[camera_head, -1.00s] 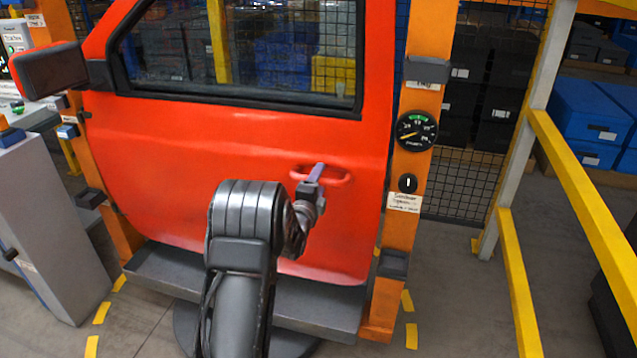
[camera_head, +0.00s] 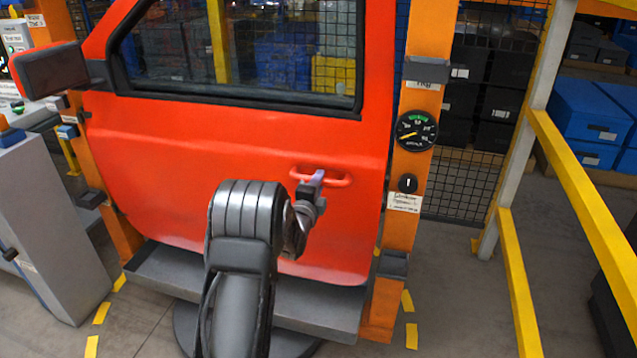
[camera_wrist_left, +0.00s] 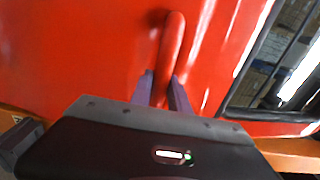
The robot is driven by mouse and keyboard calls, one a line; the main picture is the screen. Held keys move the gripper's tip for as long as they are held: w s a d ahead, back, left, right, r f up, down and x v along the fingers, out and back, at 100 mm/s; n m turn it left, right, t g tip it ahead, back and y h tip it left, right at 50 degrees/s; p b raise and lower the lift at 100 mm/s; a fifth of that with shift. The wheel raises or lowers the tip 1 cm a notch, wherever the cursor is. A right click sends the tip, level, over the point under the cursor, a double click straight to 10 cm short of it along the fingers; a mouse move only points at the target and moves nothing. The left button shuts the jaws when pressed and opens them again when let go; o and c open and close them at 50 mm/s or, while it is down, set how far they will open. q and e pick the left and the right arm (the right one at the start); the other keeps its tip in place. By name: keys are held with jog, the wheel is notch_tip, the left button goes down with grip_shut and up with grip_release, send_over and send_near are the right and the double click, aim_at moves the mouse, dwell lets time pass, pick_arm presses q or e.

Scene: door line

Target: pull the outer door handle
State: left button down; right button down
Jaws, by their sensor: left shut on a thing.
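The red door (camera_head: 230,150) stands upright in an orange frame, with a window in its upper half. Its outer handle (camera_head: 338,182) is a red horizontal bar at the right side of the door, over a recess. My left gripper (camera_head: 318,176) is at the handle's middle, with its fingers on either side of the bar. In the left wrist view the two purple-grey fingers (camera_wrist_left: 161,88) close around the lower part of the handle (camera_wrist_left: 172,45). The left gripper is shut on the handle. My right gripper is not in view.
An orange post (camera_head: 408,170) with a gauge (camera_head: 416,131) stands right of the door. Yellow rails (camera_head: 588,190) are at the far right. A grey cabinet (camera_head: 55,235) is at the left. A dark step (camera_head: 315,305) lies below the door.

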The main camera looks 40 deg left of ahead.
pick_arm(q)
jog(key=shift+s, duration=0.2)
dwell(0.6)
jog(key=shift+v, duration=1)
jog(key=shift+d+f, duration=0.15)
jog(key=shift+f, duration=0.05)
jog(key=shift+w, duration=0.2)
jog(key=shift+w+a+b, duration=0.2)
jog(key=shift+w+b, duration=0.2)
jog(key=shift+b, duration=0.2)
grip_release()
jog(key=shift+r, duration=0.2)
dwell(0.8)
